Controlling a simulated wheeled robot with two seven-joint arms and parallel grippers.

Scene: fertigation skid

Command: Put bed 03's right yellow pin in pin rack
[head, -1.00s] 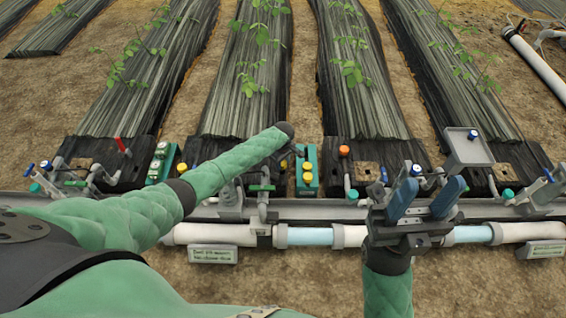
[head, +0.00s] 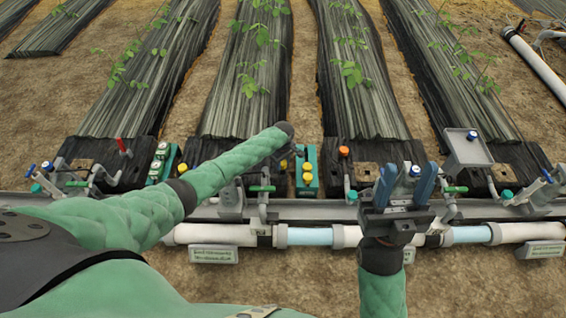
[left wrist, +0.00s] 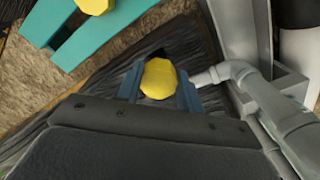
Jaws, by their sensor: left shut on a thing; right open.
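My left gripper (left wrist: 160,90) is shut on a yellow pin (left wrist: 158,78), whose faceted head shows between the blue fingers. In the head view the pin (head: 284,163) shows just beyond the end of my left arm, which hides most of that gripper. A teal rack (head: 307,153) stands just right of it and carries yellow-topped pins; one of these yellow tops (left wrist: 95,4) shows at the top of the left wrist view. The held pin is apart from the rack there. My right gripper (head: 405,180) is open and empty above the pipe at right.
A green rack (head: 162,160) stands left of my arm. Grey pipe fittings (left wrist: 265,90) rise close right of the held pin. An orange-topped part (head: 344,151), a grey tray on a post (head: 466,150) and valves line the rail.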

